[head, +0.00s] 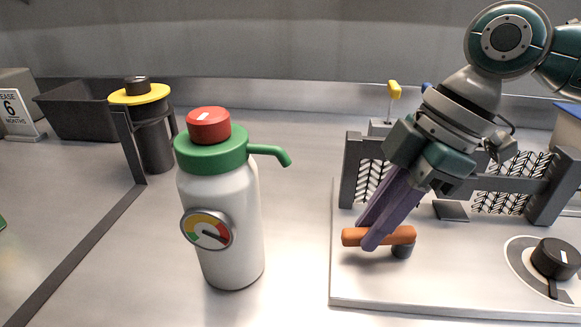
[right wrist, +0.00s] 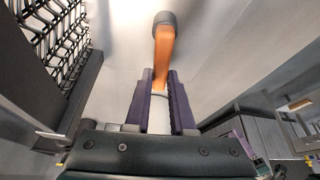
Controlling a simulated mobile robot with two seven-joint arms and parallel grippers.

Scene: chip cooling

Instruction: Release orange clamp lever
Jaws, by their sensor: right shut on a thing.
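The orange clamp lever (head: 400,235) lies roughly level above the front left of the silver base plate (head: 440,297), on a short dark pivot at its right end. My right gripper (head: 372,240) reaches down from the upper right, its purple fingers closed around the left part of the lever. In the right wrist view, the lever (right wrist: 164,52) runs from between the fingers (right wrist: 161,98) up to its dark round pivot. The fingers hide part of the lever. My left gripper is not in view.
A white bottle (head: 222,250) with a green collar, red cap and gauge stands left of the plate. A black knob (head: 556,258) sits at the plate's right. Dark brackets with mesh stand behind the lever. A black bin (head: 75,112) and yellow-rimmed holder (head: 140,95) stand back left.

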